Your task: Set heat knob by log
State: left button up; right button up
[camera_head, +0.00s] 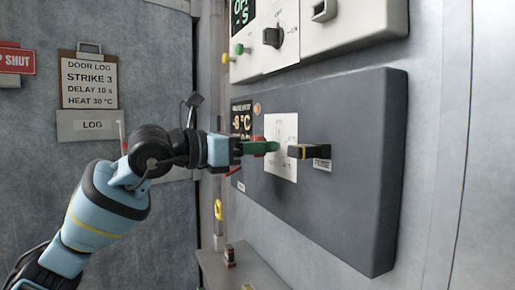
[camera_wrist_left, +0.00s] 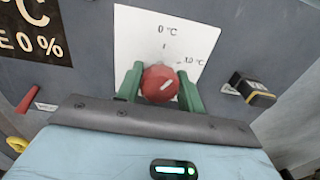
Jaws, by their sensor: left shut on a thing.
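The red heat knob (camera_wrist_left: 158,84) sits on a white dial plate (camera_wrist_left: 165,37) marked 0 °C at the top, with a partly covered mark to its right. Its white pointer line slants toward the upper right. My left gripper (camera_wrist_left: 158,80) is shut on the knob, one green finger on each side. In the head view the knob (camera_head: 266,147) is mostly hidden behind the fingers. The door log (camera_head: 89,82) on the left wall reads STRIKE 3, DELAY 10 s, HEAT 30 °C. My right gripper is not in view.
A dark display (camera_wrist_left: 35,35) beside the dial shows 0 % in the wrist view. A black and yellow lever (camera_head: 310,152) sticks out right of the dial. A ledge (camera_head: 240,272) lies below.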

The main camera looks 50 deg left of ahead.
pick_arm(q)
jog(key=m, duration=0.4)
jog(key=shift+m, duration=0.3)
jog(key=m+b, duration=0.1)
jog(key=m, duration=0.3)
jog(key=shift+m, duration=0.3)
jog(key=m, duration=0.4)
jog(key=shift+d+f+m+b, duration=0.1)
jog(key=shift+m+b, duration=0.2)
jog(key=shift+b, duration=0.05)
jog(key=m+b, duration=0.1)
jog(key=m, duration=0.3)
jog(key=shift+m, duration=0.3)
jog(key=m, duration=0.4)
jog(key=shift+f+b, duration=0.1)
jog(key=shift+b, duration=0.3)
jog(key=m, duration=0.9)
jog(key=shift+b, duration=0.4)
jog(key=shift+m, duration=2.5)
